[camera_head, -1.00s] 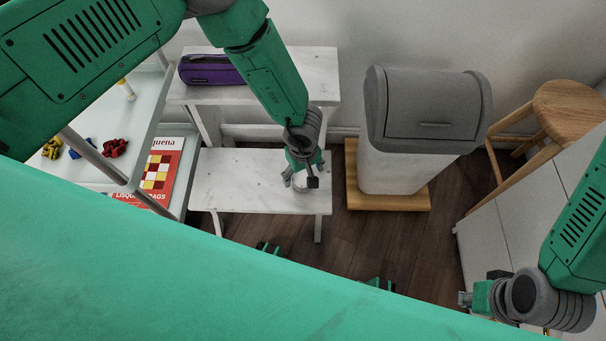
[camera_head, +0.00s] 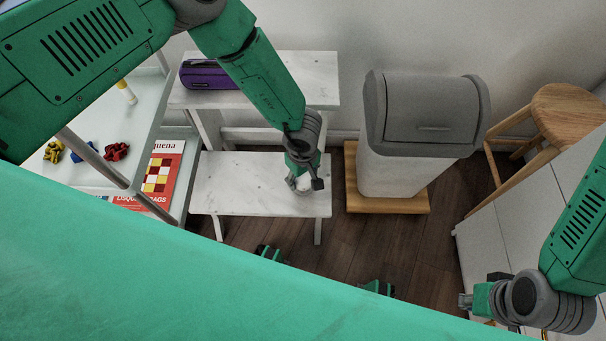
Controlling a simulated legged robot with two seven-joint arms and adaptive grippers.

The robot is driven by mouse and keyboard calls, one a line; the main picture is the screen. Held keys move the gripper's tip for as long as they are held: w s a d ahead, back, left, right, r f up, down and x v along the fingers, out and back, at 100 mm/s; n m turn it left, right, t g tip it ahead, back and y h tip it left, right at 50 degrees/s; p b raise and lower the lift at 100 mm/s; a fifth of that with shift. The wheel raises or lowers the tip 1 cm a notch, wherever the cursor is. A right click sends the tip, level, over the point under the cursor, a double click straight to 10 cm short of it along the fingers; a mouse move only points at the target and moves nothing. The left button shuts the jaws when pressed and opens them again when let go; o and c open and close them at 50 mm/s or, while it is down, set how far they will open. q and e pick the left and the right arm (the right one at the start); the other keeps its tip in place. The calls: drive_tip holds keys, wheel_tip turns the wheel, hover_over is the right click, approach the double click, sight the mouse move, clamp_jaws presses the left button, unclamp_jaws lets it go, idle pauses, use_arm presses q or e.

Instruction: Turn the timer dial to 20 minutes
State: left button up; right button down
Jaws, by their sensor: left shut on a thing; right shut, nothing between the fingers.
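The timer (camera_head: 303,183) is a small white round thing on the lower step of the white marbled step stand (camera_head: 245,200). My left gripper (camera_head: 304,184) reaches down over it from above, shut on it with a finger at either side. The gripper covers most of the timer, so its dial markings cannot be read. My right gripper (camera_head: 466,301) is at the lower right, shut and empty, far from the timer.
A purple case (camera_head: 210,74) lies on the upper step. A grey-lidded white bin (camera_head: 400,170) stands on a wooden base to the right. A wooden stool (camera_head: 565,108) is further right.

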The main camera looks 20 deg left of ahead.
sight(303, 176)
use_arm(q)
drive_tip(key=o, duration=1.2)
drive_tip(key=shift+c, duration=0.2)
wheel_tip(303, 176, up, 12)
drive_tip(key=shift+f, duration=0.1)
